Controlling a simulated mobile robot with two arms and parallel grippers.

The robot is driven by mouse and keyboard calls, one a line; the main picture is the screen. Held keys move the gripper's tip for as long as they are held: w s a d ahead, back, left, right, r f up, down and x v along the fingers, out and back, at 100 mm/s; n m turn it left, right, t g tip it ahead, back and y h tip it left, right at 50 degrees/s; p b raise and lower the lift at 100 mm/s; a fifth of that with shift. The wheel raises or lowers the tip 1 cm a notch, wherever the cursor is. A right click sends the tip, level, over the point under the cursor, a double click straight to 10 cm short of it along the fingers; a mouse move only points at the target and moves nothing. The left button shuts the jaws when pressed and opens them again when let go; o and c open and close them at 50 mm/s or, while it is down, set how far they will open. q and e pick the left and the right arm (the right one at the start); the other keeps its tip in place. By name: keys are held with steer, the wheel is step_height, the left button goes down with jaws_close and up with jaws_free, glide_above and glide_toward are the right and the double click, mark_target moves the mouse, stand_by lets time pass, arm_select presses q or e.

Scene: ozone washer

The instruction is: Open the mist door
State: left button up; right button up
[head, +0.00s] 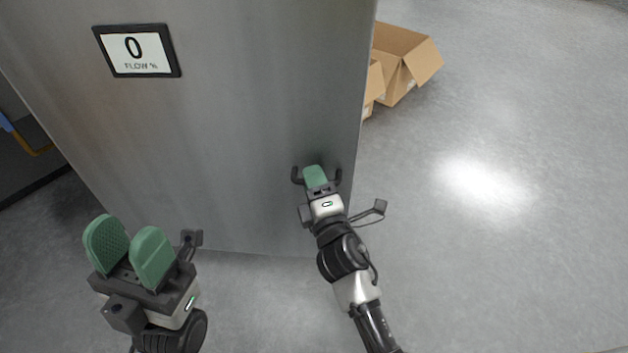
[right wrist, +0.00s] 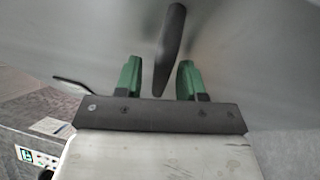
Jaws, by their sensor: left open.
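A grey metal panel (head: 235,140), which seems to be the mist door, fills the upper left of the head view; no gap shows around it. A dark handle (head: 297,175) sits low near its right edge. My right gripper (head: 315,177) is at the handle. In the right wrist view the dark handle (right wrist: 172,45) stands between the two green fingers (right wrist: 160,80), with gaps on both sides, so the jaws are open around it. My left gripper (head: 128,250) is open and empty at the lower left, apart from the panel.
A display (head: 137,50) reading "0 FLOW %" is on the panel at upper left. Open cardboard boxes (head: 405,60) stand on the floor behind the panel's right edge. The grey floor (head: 530,250) to the right is clear.

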steer(key=b+v, duration=0.1)
steer(key=v, duration=0.9)
steer(key=shift+s, duration=0.35)
